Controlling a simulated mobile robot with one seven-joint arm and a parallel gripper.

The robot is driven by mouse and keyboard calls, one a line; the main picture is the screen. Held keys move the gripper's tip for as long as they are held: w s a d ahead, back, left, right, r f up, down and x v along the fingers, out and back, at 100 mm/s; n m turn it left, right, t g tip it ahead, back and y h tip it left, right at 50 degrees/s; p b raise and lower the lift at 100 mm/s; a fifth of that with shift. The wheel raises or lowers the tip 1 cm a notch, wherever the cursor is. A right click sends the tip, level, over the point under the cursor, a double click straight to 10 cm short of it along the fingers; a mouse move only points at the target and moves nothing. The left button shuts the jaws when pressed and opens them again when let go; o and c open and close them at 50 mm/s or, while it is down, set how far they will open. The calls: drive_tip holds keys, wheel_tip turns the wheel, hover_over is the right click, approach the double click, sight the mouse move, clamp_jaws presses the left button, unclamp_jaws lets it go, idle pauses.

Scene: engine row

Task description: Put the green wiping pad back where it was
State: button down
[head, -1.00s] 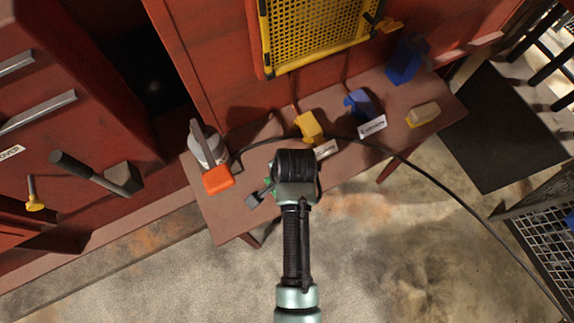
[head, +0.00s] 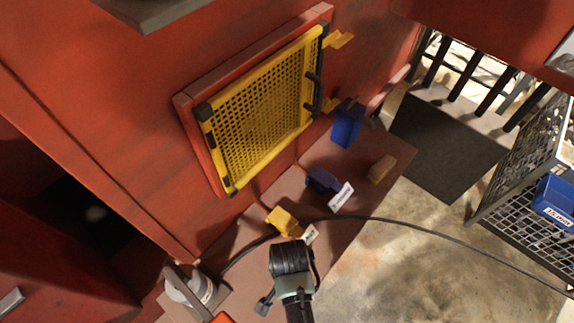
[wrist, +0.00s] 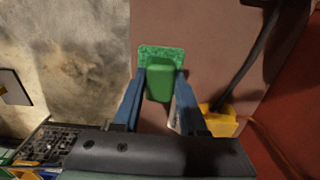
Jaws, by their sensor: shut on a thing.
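The green wiping pad (wrist: 161,77) has a block-like grip on a flat, wider speckled base. It is between the two blue fingers of my gripper (wrist: 161,88), which are shut on its grip. In the wrist view it shows against the brown bench top (wrist: 210,60), near the bench's edge. I cannot tell whether it touches the bench. In the head view my arm's dark wrist hides the pad and most of the gripper.
On the bench are a yellow holder (head: 283,221), a blue holder (head: 322,180), a tan block (head: 381,168), a blue bin (head: 347,122) and a white can (head: 192,292). A black cable (head: 400,221) crosses it. A yellow mesh panel (head: 262,115) stands behind. A wire basket (head: 520,200) is at right.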

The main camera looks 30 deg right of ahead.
drive_tip(key=shift+w+f, duration=0.1)
drive_tip(key=shift+f, duration=2.3)
drive_tip(key=shift+f, duration=0.2)
drive_tip(key=shift+c, duration=2.3)
unclamp_jaws()
drive_tip(key=shift+r, duration=0.1)
wheel_tip(320, 180, up, 12)
drive_tip(key=shift+r, duration=0.1)
